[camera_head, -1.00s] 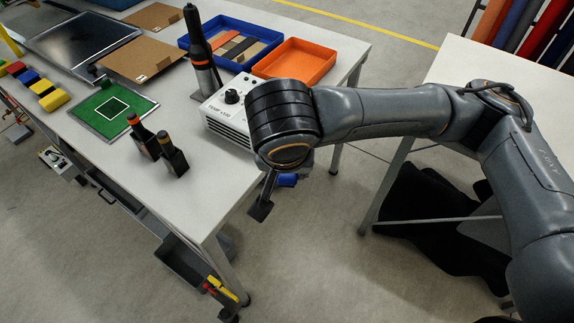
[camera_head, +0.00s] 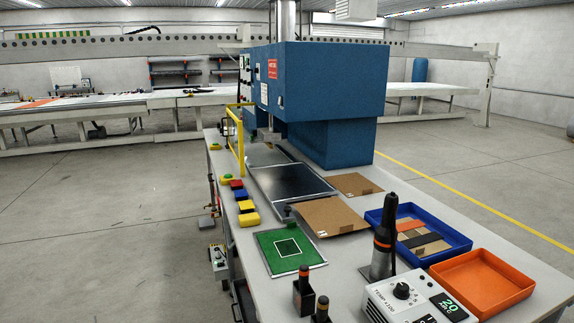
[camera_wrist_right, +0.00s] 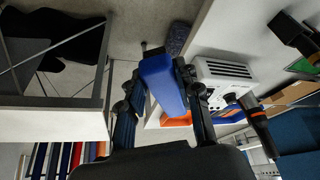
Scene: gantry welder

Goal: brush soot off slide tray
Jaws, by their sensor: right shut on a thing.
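The slide tray, a dark flat plate with a pale metal frame (camera_head: 289,184), lies on the long table in front of the blue welder. I cannot make out soot on it from here. In the right wrist view my right gripper (camera_wrist_right: 163,78) is shut on a blue block-like thing (camera_wrist_right: 158,90), which looks like the brush's handle. A dark speckled piece (camera_wrist_right: 178,38) shows beyond it; I cannot tell whether it is bristles. The gripper is beside the table's edge, near the white heater box (camera_wrist_right: 222,80). My left gripper is not in view.
The blue welder (camera_head: 318,85) stands over the table's far part, with a yellow guard rail (camera_head: 238,145) beside it. A green mat (camera_head: 290,252), brown cardboard (camera_head: 328,216), a blue bin (camera_head: 458,240), an orange bin (camera_head: 482,282) and a hot-air tool (camera_head: 383,245) crowd the near table.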

